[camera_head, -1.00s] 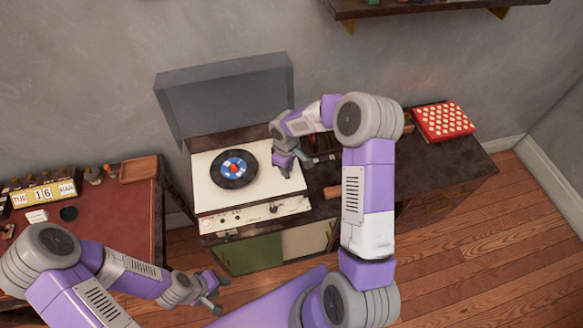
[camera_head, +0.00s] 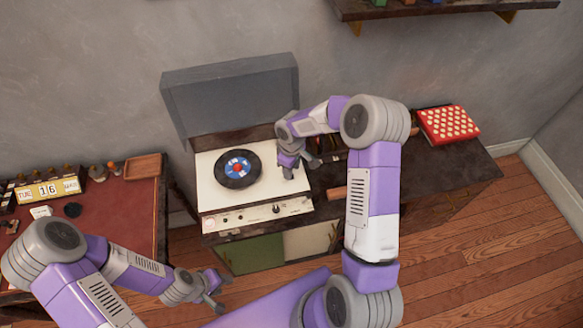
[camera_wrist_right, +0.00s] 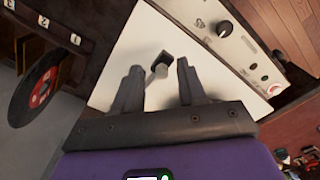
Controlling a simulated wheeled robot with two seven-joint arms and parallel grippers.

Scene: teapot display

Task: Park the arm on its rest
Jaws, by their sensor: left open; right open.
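The record player (camera_head: 215,205) has a cream top and a raised grey lid (camera_head: 235,95). A black record with a blue, red and white label (camera_head: 238,168) lies on its left part. My right gripper (camera_head: 295,172) is open, pointing down over the right part of the player's top. In the right wrist view, the dark end block of the player's arm (camera_wrist_right: 166,64) and its short grey stem show between the open fingers of my right gripper (camera_wrist_right: 160,85), not visibly clamped. The arm's rest cannot be made out. My left gripper (camera_head: 221,292) is open and empty, low at the left.
A red-topped desk (camera_head: 115,215) with a calendar (camera_head: 50,190) and a wooden tray (camera_head: 142,167) stands at the left. A red box with pale dots (camera_head: 448,125) is at the right. Another record (camera_wrist_right: 38,92) shows beside the player in the wrist view.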

